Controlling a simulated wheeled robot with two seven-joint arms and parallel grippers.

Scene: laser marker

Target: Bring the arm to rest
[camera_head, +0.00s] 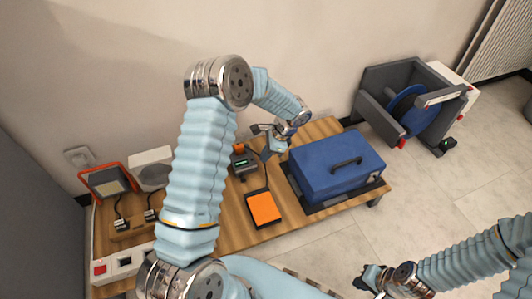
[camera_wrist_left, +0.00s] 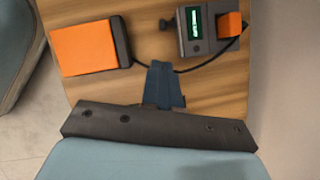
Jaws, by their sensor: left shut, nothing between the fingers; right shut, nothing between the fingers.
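My left arm rises from the bottom of the head view and bends over the wooden table (camera_head: 235,232). Its left gripper (camera_head: 262,130) hangs above the back of the table, left of the blue case (camera_head: 335,165). In the left wrist view, the left gripper's dark blue fingers (camera_wrist_left: 163,84) are together with nothing between them. They appear over the wood and a black cable, near the orange pad (camera_wrist_left: 85,46) and the small device with a green display (camera_wrist_left: 196,30). My right gripper (camera_head: 366,279) is low at the bottom right, off the table, shut and empty.
A red-framed panel (camera_head: 108,181) and a white box (camera_head: 150,165) stand at the table's left, with a white switch box (camera_head: 124,262) in front. A grey machine with a blue wheel (camera_head: 410,105) is beyond the right end. Open floor (camera_head: 420,200) lies at right.

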